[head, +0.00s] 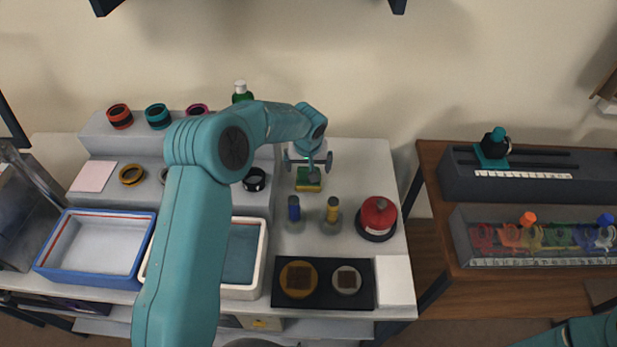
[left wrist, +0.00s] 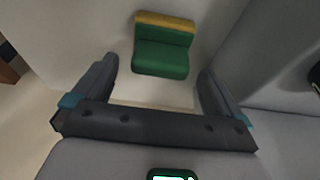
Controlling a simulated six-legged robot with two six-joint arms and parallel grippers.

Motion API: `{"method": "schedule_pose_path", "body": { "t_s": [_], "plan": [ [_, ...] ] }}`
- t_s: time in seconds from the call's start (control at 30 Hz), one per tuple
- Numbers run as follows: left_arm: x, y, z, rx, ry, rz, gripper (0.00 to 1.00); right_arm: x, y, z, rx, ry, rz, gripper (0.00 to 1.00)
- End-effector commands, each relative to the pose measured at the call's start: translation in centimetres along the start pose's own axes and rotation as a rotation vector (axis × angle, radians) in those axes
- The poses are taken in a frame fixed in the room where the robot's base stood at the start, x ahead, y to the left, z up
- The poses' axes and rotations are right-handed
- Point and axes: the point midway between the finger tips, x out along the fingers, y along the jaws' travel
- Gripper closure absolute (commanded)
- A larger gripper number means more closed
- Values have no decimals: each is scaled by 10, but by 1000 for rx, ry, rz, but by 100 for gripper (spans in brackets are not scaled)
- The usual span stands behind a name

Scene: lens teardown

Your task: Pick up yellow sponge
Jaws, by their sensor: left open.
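The sponge (head: 308,183) lies on the white worktop near the back wall, just below my left gripper in the head view. It has a yellow layer and a green layer. In the left wrist view the sponge (left wrist: 163,50) shows its green side large, with a yellow strip along the far edge. My left gripper (head: 308,160) is open and empty above and behind the sponge. In the left wrist view its two fingers (left wrist: 160,88) stand wide apart, with the sponge beyond and between their tips. My right gripper is not in view.
Blue and yellow-topped bottles (head: 294,212) (head: 332,214) stand in front of the sponge. A red round container (head: 378,217) is at right. A grey stepped shelf (head: 100,150) with lens rings is at left. A green bottle (head: 241,93) stands behind my arm.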

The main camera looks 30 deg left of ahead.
Motion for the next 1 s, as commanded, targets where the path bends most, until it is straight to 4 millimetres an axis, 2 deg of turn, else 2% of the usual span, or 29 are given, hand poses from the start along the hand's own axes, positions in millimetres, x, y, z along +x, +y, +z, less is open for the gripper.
{"method": "schedule_pose_path", "body": {
  "t_s": [0.17,0.3,0.57,0.6,0.73,1.0],
  "plan": [
    [25,0,8,3,-6,-2,0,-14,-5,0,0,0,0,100],
    [45,0,8,0,-3,-1,0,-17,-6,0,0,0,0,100],
    [51,0,7,1,-1,0,0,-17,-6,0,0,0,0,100],
    [51,0,7,1,-1,0,6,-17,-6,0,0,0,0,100],
    [51,0,7,1,-2,0,49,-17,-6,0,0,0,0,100],
    [50,1,7,1,-1,0,51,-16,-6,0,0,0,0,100]
  ]
}}
